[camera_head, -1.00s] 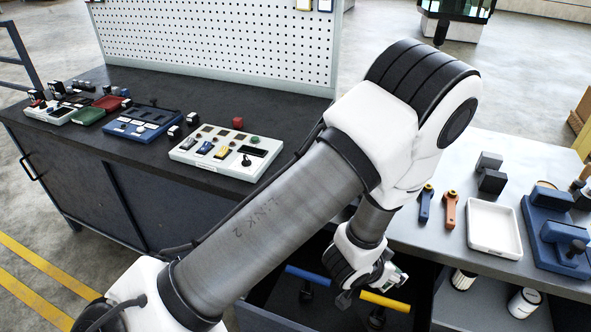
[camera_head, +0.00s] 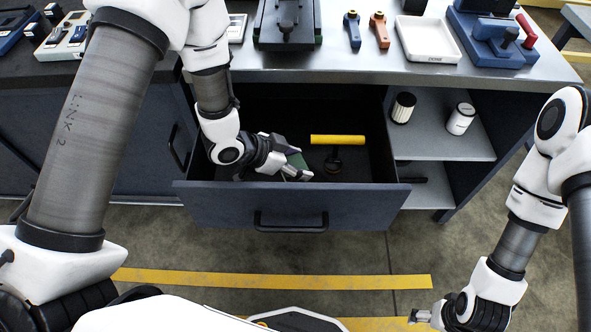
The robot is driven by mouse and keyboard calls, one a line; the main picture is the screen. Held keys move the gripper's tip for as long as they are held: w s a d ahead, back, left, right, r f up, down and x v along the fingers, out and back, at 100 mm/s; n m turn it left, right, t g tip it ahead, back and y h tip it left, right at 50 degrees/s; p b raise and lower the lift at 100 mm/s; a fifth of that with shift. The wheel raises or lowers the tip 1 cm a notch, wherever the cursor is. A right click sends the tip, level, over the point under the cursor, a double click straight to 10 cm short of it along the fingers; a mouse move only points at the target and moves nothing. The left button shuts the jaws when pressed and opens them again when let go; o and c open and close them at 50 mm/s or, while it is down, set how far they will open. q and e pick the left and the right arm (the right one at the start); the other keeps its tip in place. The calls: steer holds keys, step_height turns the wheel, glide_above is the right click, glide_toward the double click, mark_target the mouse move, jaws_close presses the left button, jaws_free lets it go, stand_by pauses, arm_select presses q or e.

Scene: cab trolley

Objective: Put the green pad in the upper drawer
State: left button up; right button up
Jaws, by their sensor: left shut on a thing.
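The upper drawer (camera_head: 228,205) is pulled open below the worktop, and its dark inside shows. My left gripper (camera_head: 294,171) reaches down into the drawer space from the left. It is shut on the green pad (camera_head: 296,160), of which only part shows beside the fingers. I cannot tell whether the pad touches the drawer floor. My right gripper (camera_head: 421,316) is low at the right, over the floor and well away from the drawer. Its fingers are too small to show whether they are open.
A yellow-handled tool (camera_head: 337,140) lies in the drawer right of my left gripper. Blue (camera_head: 352,30) and orange (camera_head: 379,30) tools and a white tray (camera_head: 428,40) are on the worktop. Two cans (camera_head: 403,107) (camera_head: 460,118) stand on the open shelf at right.

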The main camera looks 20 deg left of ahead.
arm_select(q)
step_height(320, 180, down, 6)
steer(key=shift+w+r, duration=0.1)
steer(key=shift+r, duration=0.15)
steer(key=shift+f+b, duration=0.15)
steer(key=shift+b, duration=0.2)
steer(key=o, duration=1.2)
steer(key=shift+r, duration=0.3)
steer(key=v, duration=0.7)
steer(key=shift+a+p, duration=0.1)
steer(key=shift+p, duration=0.25)
